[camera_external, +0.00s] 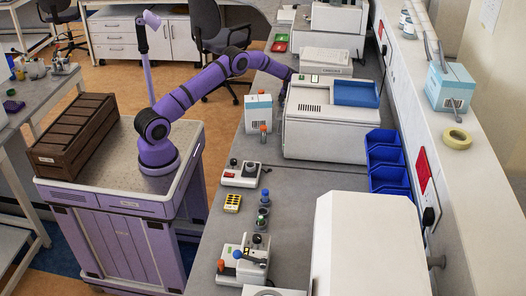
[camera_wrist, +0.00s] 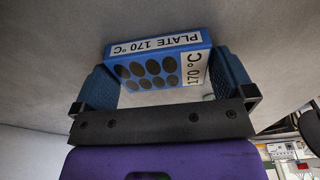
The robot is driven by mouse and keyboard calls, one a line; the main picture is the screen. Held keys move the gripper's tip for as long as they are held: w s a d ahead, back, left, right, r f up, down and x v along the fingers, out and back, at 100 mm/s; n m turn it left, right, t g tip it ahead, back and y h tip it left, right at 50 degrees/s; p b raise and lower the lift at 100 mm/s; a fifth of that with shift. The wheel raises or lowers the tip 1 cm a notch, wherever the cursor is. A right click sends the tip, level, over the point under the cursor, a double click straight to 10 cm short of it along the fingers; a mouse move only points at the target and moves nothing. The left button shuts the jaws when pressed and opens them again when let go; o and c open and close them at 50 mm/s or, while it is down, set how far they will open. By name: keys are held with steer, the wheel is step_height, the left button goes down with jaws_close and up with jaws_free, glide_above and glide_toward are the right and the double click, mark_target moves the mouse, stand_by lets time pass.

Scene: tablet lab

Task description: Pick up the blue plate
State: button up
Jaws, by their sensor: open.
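The blue plate (camera_wrist: 192,62) is a blue block with dark round wells and white labels reading "PLATE 170 °C", seen upside down in the wrist view. It rests on a grey surface. My gripper (camera_wrist: 163,66) is open, with one blue-padded finger at each side of the plate. The plate lies between the fingers. I cannot tell whether either finger touches it. In the external view, my arm reaches across to the bench, and its end is hidden beside the white machine. The plate is not visible there.
The white machine (camera_external: 318,135) with a blue top panel stands close to the arm's end. A white-and-blue carton (camera_external: 258,114) stands in front. Blue bins (camera_external: 388,165) are at the right. Small red and green trays (camera_external: 281,38) lie farther back on the bench.

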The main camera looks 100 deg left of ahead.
steer(key=c, duration=0.6)
steer(key=shift+r, duration=0.1)
